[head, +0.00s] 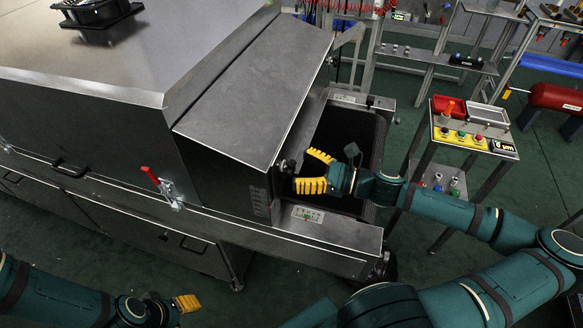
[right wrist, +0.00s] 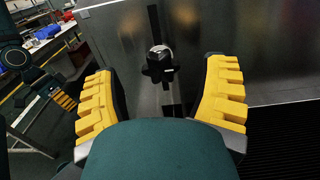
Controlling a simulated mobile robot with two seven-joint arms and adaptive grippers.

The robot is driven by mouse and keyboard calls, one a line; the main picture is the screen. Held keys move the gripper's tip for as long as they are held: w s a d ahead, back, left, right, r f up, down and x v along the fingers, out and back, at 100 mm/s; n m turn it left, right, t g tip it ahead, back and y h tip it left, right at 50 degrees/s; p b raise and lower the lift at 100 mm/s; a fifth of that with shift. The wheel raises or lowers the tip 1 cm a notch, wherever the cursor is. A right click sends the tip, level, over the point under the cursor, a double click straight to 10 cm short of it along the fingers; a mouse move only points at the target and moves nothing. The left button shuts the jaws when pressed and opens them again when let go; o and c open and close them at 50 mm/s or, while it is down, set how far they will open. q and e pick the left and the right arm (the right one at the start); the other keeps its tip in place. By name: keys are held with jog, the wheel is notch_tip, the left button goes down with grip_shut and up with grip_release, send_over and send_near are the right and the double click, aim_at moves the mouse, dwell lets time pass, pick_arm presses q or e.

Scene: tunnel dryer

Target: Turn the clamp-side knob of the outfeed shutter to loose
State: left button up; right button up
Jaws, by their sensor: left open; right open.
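The knob (head: 288,165) is a small dark knob on the end face of the steel outfeed housing, on the side near the red-handled clamp (head: 151,176). In the right wrist view the black knob (right wrist: 160,64) with a bright centre stands at a vertical slot in the steel shutter plate (right wrist: 112,45). My right gripper (head: 303,171) is open with its yellow fingers toward the knob. In the wrist view the knob appears between the fingers, with no contact visible. My left gripper (head: 186,303) is open and empty at the lower left, away from the dryer.
The dark conveyor belt (head: 345,138) runs out under my right gripper, beside a steel side rail (head: 335,232) with a small panel. A stand with a red tray (head: 449,106) and buttons is at the right. Green floor is free in front of the dryer.

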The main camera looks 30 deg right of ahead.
aim_at(291, 166)
jog(key=shift+x, duration=1.55)
jog(key=c, duration=1.2)
